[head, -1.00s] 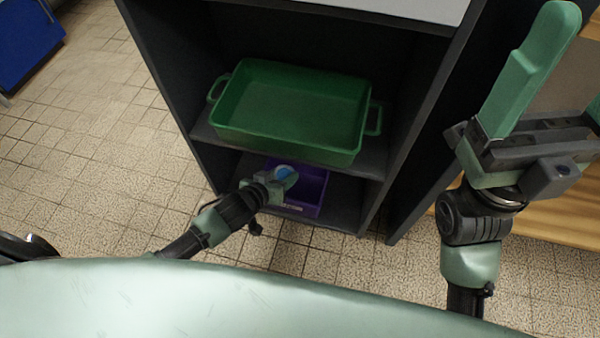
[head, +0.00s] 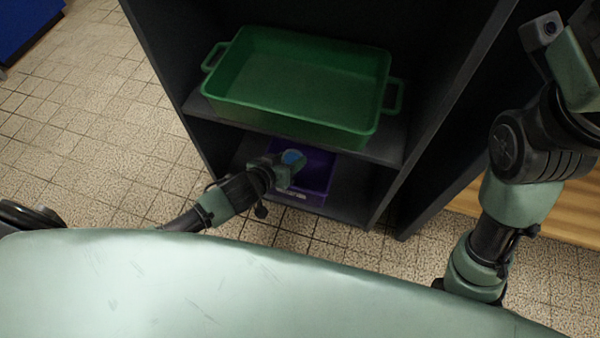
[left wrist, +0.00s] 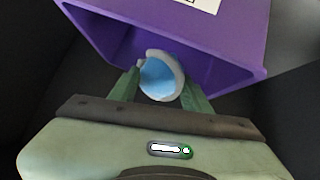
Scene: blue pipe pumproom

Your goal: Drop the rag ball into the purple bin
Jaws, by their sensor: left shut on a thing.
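The rag ball (head: 293,157), blue with a pale grey-white part, is held between the fingers of my left gripper (head: 287,168). It also shows in the left wrist view (left wrist: 160,80) between the green fingertips (left wrist: 160,88). The purple bin (head: 316,180) stands on the lower shelf, partly hidden by my left gripper and the shelf above. In the left wrist view the bin's opening and wall (left wrist: 225,40) lie just beyond the ball. The ball appears at the opening; its exact height over the rim cannot be told. My right gripper (head: 570,55) is cut off at the upper right.
A large green tray (head: 385,122) with side handles sits on the shelf directly above the bin, leaving a low gap. Dark cabinet side panels (head: 435,130) flank the shelves. A wooden surface (head: 535,225) is at the right. Tiled floor (head: 90,130) is open at the left.

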